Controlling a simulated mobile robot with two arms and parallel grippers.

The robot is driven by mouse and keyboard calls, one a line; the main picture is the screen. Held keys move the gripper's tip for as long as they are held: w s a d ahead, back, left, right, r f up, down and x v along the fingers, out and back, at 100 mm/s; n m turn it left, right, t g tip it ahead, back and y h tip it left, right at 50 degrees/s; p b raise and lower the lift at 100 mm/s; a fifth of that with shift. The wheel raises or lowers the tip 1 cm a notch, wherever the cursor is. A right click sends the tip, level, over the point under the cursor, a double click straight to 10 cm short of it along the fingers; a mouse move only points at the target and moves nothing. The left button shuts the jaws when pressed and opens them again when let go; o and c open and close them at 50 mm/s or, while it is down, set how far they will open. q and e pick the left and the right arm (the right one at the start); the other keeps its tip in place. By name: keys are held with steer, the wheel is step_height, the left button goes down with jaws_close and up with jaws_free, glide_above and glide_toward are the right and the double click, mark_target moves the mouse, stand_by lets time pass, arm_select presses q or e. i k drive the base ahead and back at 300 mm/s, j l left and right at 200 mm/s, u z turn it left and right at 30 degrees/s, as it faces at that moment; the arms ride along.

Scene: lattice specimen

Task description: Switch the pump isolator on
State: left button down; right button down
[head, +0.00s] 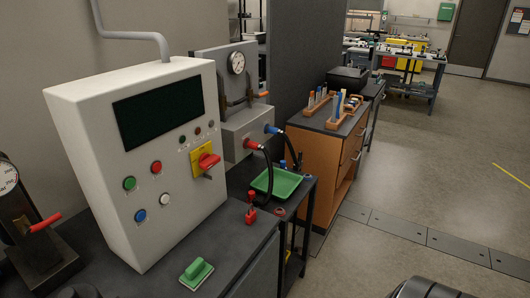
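A red rotary handle on a yellow plate (198,148), which looks like the pump isolator, is on the right part of the front face of a white control cabinet (75,135). The red handle (209,163) sticks out from the plate and looks turned sideways; I cannot read its marking. The cabinet's dark screen (158,112) is blank. Neither of my grippers is in view.
Green, red, blue and white buttons (156,167) sit left of the isolator. A green tray (276,182) and a gauge unit (237,62) are behind. The floor at right is open.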

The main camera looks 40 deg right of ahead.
mark_target(206, 161)
steer(key=z, duration=1)
